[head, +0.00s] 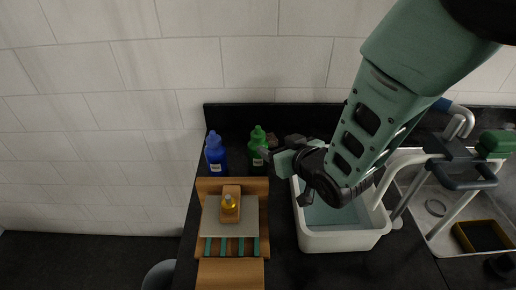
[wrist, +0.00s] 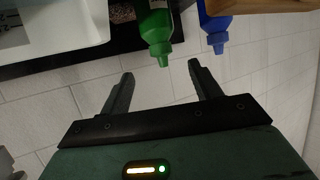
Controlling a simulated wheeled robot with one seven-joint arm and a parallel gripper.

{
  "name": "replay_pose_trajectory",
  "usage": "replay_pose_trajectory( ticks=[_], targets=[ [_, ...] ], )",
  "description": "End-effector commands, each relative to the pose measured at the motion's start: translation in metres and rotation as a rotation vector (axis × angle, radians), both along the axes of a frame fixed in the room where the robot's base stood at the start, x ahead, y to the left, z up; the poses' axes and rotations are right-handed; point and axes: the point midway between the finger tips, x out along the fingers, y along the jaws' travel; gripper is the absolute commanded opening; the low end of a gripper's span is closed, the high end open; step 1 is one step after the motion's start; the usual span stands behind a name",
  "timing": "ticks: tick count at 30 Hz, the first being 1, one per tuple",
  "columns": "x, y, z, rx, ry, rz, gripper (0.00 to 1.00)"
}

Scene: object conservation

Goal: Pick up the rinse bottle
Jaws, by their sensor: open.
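A green bottle (head: 258,146) stands upright on the black counter near the wall; its label is partly visible. A blue bottle (head: 215,153) stands to its left. I cannot tell by a readable label which one is the rinse bottle. My gripper (head: 268,156) is open beside the green bottle, on its right in the head view. In the wrist view, the green bottle (wrist: 155,25) has its cap just beyond the gap between the open fingertips (wrist: 160,72). The blue bottle (wrist: 213,28) is right of them. Nothing is held.
A wooden rack (head: 232,274) with a grey board (head: 245,227) stands in front of the bottles. A white tub (head: 342,241) sits right of it, under my arm. A sink with a tap (head: 438,207) is at far right. The tiled wall (head: 150,70) closes the back.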

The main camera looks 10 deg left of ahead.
Motion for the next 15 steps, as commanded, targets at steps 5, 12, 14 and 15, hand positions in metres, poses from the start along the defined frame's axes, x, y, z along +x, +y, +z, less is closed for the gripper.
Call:
replay_pose_trajectory(
  ticks=[5,12,14,15],
  targets=[
    [0.019,0.017,-0.009,-0.001,0.0,0.0,0.63],
    [0.028,0.026,-0.015,-0.001,0.0,0.001,0.63],
    [0.032,0.03,-0.016,-0.002,0.001,0.002,0.63],
    [0.035,0.033,-0.018,-0.002,0.001,0.002,0.63]
  ],
)
